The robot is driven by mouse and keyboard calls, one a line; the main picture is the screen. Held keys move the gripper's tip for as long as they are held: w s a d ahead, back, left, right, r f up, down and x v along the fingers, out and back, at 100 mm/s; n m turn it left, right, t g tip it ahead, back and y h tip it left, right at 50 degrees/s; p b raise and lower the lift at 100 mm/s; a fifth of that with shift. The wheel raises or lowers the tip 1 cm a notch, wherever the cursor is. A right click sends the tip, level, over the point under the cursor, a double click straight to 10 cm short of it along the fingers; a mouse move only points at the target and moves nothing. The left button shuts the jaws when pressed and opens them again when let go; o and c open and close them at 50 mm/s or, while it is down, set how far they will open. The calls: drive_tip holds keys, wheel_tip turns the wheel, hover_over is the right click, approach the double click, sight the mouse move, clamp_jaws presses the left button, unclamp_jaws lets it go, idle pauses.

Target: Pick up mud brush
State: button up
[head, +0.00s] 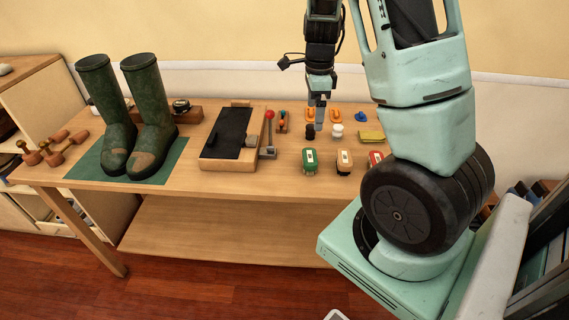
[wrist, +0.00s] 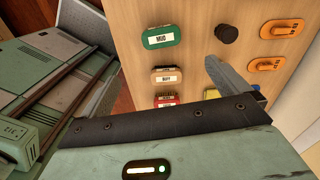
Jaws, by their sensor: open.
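The mud brush (head: 309,161) is a small green block with a white label, at the left end of a row of brushes near the table's front edge. In the wrist view its label reads MUD (wrist: 160,37), and nothing covers it. My gripper (head: 319,123) is open and empty, pointing down above the table behind the brush, beside a black knob-like piece.
A tan brush (head: 344,161) labelled BUFF and a red brush (head: 376,158) stand to the right. Around are a black piece (head: 310,131), a white piece (head: 337,131), orange pieces (head: 335,115) and a yellow cloth (head: 371,136). A wooden tray (head: 206,161) and green boots (head: 151,125) stand left.

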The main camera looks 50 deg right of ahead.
approach(310, 156)
drive_tip(key=shift+m, duration=0.3)
wheel_tip(310, 156, down, 5)
drive_tip(key=shift+s+d+f+b, duration=0.15)
drive_tip(key=shift+b, duration=0.2)
drive_tip(key=shift+a+f, duration=0.2)
drive_tip(key=shift+f, duration=2.45)
drive_tip(key=c, duration=1.1)
drive_tip(key=shift+o, duration=0.2)
drive_tip(key=shift+r, duration=0.1)
wheel_tip(310, 156, up, 10)
drive_tip(key=shift+f+p, duration=0.1)
drive_tip(key=shift+p, duration=0.25)
